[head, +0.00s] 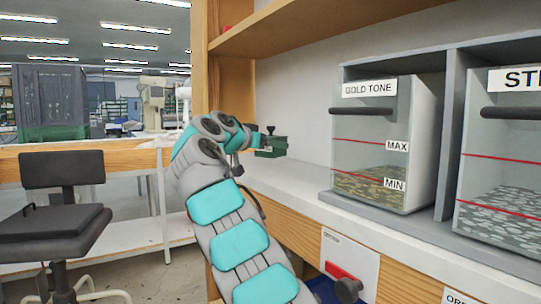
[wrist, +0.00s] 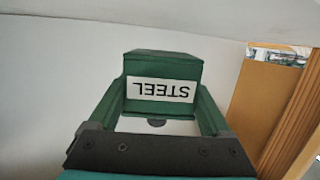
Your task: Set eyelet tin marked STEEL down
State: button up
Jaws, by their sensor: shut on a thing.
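The green eyelet tin (wrist: 163,67) fills the middle of the wrist view, with a white label reading STEEL upside down. My gripper (wrist: 160,96) is shut on it, with one finger at each side. In the head view the small dark green tin (head: 271,147) shows at the end of my arm, near the white counter (head: 300,184). I cannot tell whether the tin touches the counter or is held above it.
A clear bin marked GOLD TONE (head: 370,150) and a clear bin with a partly cut-off label (head: 500,160) stand on the right. A wooden shelf (head: 300,22) overhangs the counter. A red-handled fixture (head: 342,278) is below. A dark chair (head: 60,205) is left.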

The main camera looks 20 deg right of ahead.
aim_at(271, 156)
notch_tip(271, 156, down, 3)
jog(key=shift+d+r+b, duration=0.1)
jog(key=shift+d+b, duration=0.05)
jog(key=shift+b, duration=1)
jog(key=shift+f, duration=0.35)
jog(key=shift+f, duration=0.1)
jog(key=shift+f+b, duration=0.15)
jog(key=shift+b, duration=0.2)
jog(key=o, duration=1.4)
jog(key=shift+r, duration=0.25)
jog(key=v, duration=1.2)
jog(key=shift+w, duration=0.1)
